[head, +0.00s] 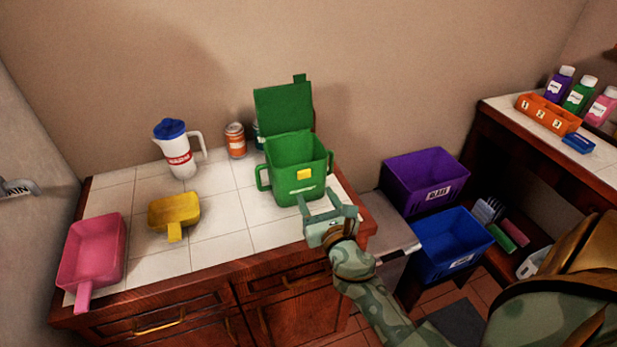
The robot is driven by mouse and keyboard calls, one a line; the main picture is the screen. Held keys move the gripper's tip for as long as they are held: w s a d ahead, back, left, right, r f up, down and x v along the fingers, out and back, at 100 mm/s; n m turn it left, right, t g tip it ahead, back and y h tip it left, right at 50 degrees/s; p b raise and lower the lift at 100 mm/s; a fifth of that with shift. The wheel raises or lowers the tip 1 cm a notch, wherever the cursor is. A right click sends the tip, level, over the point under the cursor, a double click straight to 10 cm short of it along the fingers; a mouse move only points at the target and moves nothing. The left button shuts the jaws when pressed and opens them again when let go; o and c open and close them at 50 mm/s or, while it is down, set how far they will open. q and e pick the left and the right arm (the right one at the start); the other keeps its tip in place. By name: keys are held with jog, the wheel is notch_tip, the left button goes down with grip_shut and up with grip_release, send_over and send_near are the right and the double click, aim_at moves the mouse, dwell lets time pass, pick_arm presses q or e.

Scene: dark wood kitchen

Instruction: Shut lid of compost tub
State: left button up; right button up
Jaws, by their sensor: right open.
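The green compost tub (295,178) stands upright on the white tiled counter, with a handle on each side and a yellow patch on its front. Its green lid (284,109) is raised, standing up behind the tub's open top. My right gripper (328,200) is open and empty, just in front of the tub's lower right side, low over the counter. Whether it touches the tub I cannot tell. My left gripper is not in view.
A yellow scoop (174,210), pink scoop (92,250), white jug with blue lid (178,150) and orange can (235,141) stand on the counter (220,250). Another can is partly hidden behind the tub. Purple (425,180) and blue (450,241) bins stand to the right.

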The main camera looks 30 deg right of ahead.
aim_at(305, 176)
jog(key=x, duration=0.6)
jog(key=shift+w, duration=0.3)
